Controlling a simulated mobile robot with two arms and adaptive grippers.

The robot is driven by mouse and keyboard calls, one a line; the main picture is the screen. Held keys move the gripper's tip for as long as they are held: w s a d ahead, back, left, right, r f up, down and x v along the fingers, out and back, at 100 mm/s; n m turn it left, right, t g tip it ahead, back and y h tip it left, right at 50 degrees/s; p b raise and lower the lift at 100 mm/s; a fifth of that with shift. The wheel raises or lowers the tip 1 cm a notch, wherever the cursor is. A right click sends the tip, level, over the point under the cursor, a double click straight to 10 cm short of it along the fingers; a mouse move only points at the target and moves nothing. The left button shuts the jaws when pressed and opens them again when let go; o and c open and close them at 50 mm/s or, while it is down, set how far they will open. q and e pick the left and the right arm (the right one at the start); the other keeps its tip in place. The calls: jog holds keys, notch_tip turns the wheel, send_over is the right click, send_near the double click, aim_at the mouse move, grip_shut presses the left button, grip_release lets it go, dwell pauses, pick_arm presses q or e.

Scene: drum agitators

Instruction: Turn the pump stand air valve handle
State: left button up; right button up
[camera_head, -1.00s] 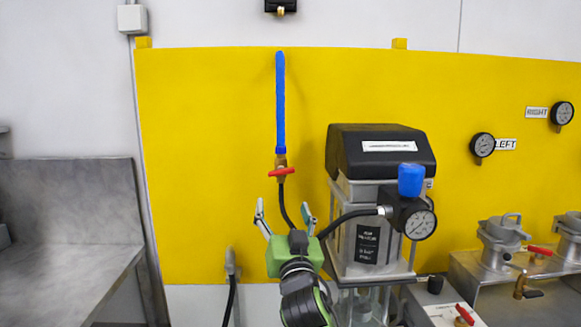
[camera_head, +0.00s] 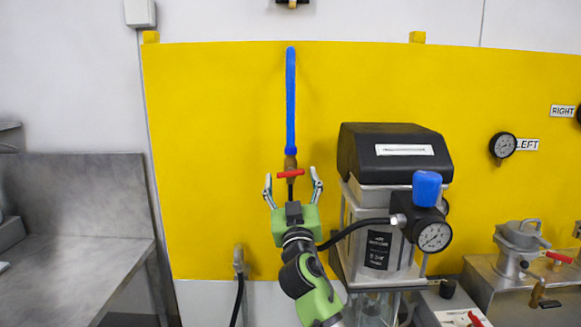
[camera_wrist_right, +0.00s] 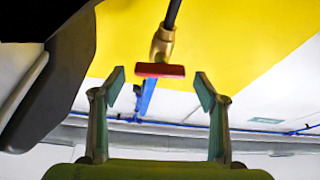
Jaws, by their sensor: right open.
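The red valve handle (camera_head: 290,174) sits crosswise on a brass valve (camera_head: 290,160) below a blue hose on the yellow panel. My right gripper (camera_head: 293,183) is open, with one finger on each side of the handle in the head view. In the right wrist view the red handle (camera_wrist_right: 160,70) shows ahead, between the two open fingertips (camera_wrist_right: 160,88), with the brass valve body (camera_wrist_right: 163,45) beside it. Nothing is held; I cannot tell whether a finger touches the handle. My left gripper is not in view.
The pump stand (camera_head: 392,190) with its black top, blue cap and gauge (camera_head: 433,236) stands close to the right of my gripper. A black hose (camera_head: 355,232) runs near the gripper. A metal counter (camera_head: 75,270) is at the left. The panel left of the valve is mostly clear.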

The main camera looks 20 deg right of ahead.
aim_at(291, 174)
jog(key=shift+x, duration=1.15)
jog(key=shift+w+d+r+p, duration=0.1)
jog(key=shift+w+r+p, duration=0.15)
jog(key=shift+w, duration=0.25)
jog(key=shift+c, duration=0.4)
jog(key=c, duration=1)
jog(key=shift+f+b, duration=0.2)
jog(key=shift+b, duration=0.3)
jog(key=shift+c, duration=0.2)
jog(key=m+h+b, duration=0.1)
jog(key=m+b, duration=0.1)
jog(key=b, duration=0.2)
jog(key=shift+f, duration=0.1)
jog(key=shift+r+m+h+b, duration=0.25)
jog(key=shift+m+b, duration=0.25)
jog(key=shift+b, duration=0.3)
